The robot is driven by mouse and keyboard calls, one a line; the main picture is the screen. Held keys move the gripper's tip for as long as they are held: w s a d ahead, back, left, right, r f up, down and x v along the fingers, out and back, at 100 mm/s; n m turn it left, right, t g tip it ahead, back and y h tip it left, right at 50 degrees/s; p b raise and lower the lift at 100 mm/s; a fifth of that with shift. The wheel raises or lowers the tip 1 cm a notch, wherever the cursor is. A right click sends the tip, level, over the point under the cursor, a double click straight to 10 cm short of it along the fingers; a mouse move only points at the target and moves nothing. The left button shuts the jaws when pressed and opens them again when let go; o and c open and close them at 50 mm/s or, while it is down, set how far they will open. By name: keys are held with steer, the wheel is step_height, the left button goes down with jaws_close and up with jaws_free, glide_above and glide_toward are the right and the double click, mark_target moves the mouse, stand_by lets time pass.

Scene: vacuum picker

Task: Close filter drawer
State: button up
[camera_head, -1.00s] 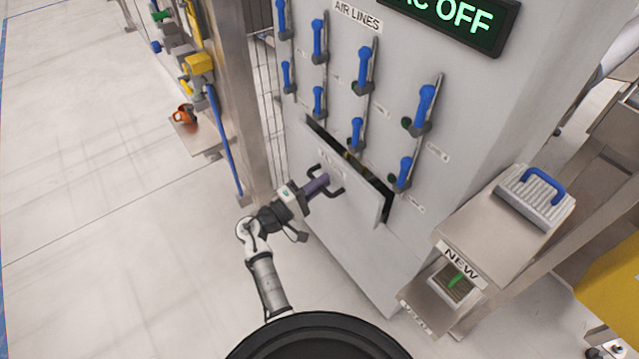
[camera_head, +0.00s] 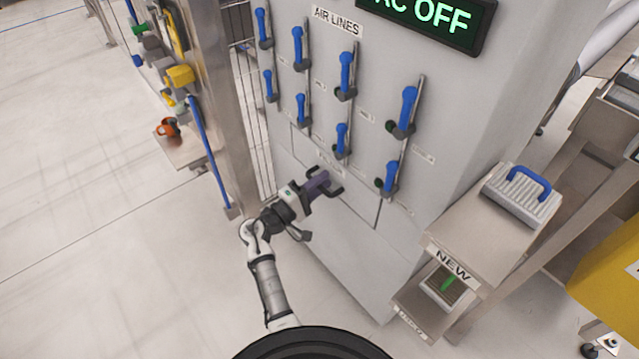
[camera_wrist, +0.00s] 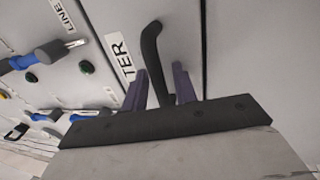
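The filter drawer front (camera_head: 357,207) is a grey panel in the lower cabinet face. In the head view it looks flush with the cabinet, with only a thin seam around it. Its black bar handle (camera_head: 338,190) shows in front of it, and also in the wrist view (camera_wrist: 152,45). My gripper (camera_head: 319,183) is at the handle. In the wrist view its two purple fingers (camera_wrist: 160,88) stand apart, one on each side of the handle bar. They do not look clamped on it. Part of the drawer front is hidden behind my gripper.
Several blue-handled valves (camera_head: 346,75) line the grey cabinet above the drawer. A stand with a NEW label (camera_head: 452,263) and a blue-handled filter (camera_head: 522,195) is at the right. A steel post (camera_head: 222,110) stands left. Open floor (camera_head: 90,230) lies left.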

steer(key=shift+f, duration=0.1)
steer(key=b+v, duration=0.1)
steer(key=v, duration=1.3)
steer(key=shift+b, duration=0.4)
steer(key=shift+d, duration=0.1)
